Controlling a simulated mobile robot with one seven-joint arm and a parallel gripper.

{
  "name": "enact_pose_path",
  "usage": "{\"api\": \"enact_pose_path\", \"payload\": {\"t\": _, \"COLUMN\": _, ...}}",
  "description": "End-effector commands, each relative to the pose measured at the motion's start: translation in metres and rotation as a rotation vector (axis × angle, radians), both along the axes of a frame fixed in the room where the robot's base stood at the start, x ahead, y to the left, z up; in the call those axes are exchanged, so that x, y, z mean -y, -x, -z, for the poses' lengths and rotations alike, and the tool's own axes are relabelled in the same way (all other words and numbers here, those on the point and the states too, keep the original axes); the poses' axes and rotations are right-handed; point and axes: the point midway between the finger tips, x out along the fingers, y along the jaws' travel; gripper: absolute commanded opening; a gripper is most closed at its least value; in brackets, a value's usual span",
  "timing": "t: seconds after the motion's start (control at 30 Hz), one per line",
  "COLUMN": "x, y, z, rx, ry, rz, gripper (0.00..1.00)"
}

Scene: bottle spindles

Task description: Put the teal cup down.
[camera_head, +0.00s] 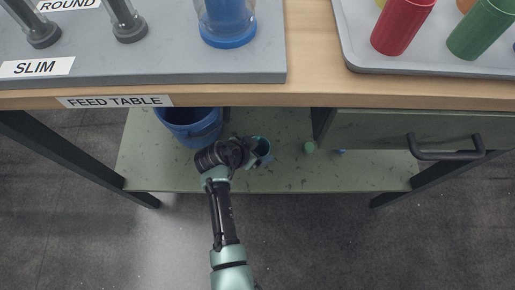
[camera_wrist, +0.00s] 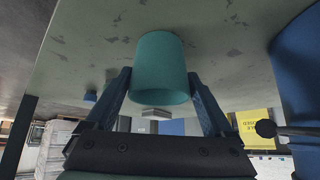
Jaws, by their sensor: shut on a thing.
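The teal cup (camera_wrist: 160,68) is between the two fingers of my gripper (camera_wrist: 160,95) in the wrist view, and the gripper is shut on it. In the head view my gripper (camera_head: 252,152) is at the lower green shelf (camera_head: 285,178), under the feed table. The cup (camera_head: 264,148) shows there just right of the gripper, partly hidden by it. In the wrist view the cup is set against the shelf surface (camera_wrist: 230,45); I cannot tell whether it touches the shelf.
A blue bucket (camera_head: 190,128) stands on the shelf, left of my gripper. A small green thing (camera_head: 309,147) and a small blue thing (camera_head: 341,151) lie to the right. The table edge (camera_head: 240,96) and a drawer (camera_head: 375,130) overhang the shelf. Its front middle is clear.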

Motion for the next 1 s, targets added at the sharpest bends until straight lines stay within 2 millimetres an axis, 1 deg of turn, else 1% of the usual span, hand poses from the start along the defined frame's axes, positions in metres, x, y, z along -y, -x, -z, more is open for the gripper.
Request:
{"api": "enact_pose_path", "payload": {"t": 0.13, "x": 0.000, "y": 0.000, "z": -0.002, "rx": 0.000, "ry": 0.000, "rz": 0.001, "gripper": 0.35}}
{"api": "enact_pose_path", "payload": {"t": 0.27, "x": 0.000, "y": 0.000, "z": 0.003, "rx": 0.000, "ry": 0.000, "rz": 0.000, "gripper": 0.35}}
{"api": "enact_pose_path", "payload": {"t": 0.3, "x": 0.000, "y": 0.000, "z": 0.001, "rx": 0.000, "ry": 0.000, "rz": 0.000, "gripper": 0.94}}
{"api": "enact_pose_path", "payload": {"t": 0.33, "x": 0.000, "y": 0.000, "z": 0.001, "rx": 0.000, "ry": 0.000, "rz": 0.000, "gripper": 1.00}}
{"api": "enact_pose_path", "payload": {"t": 0.57, "x": 0.000, "y": 0.000, "z": 0.001, "rx": -0.001, "ry": -0.001, "rz": 0.000, "gripper": 1.00}}
{"api": "enact_pose_path", "payload": {"t": 0.67, "x": 0.000, "y": 0.000, "z": -0.004, "rx": 0.000, "ry": 0.000, "rz": 0.000, "gripper": 1.00}}
{"api": "enact_pose_path", "payload": {"t": 0.77, "x": -0.006, "y": 0.006, "z": -0.017, "rx": 0.000, "ry": 0.000, "rz": -0.002, "gripper": 1.00}}
{"api": "enact_pose_path", "payload": {"t": 1.0, "x": -0.026, "y": 0.029, "z": -0.061, "rx": 0.000, "ry": 0.000, "rz": -0.003, "gripper": 1.00}}
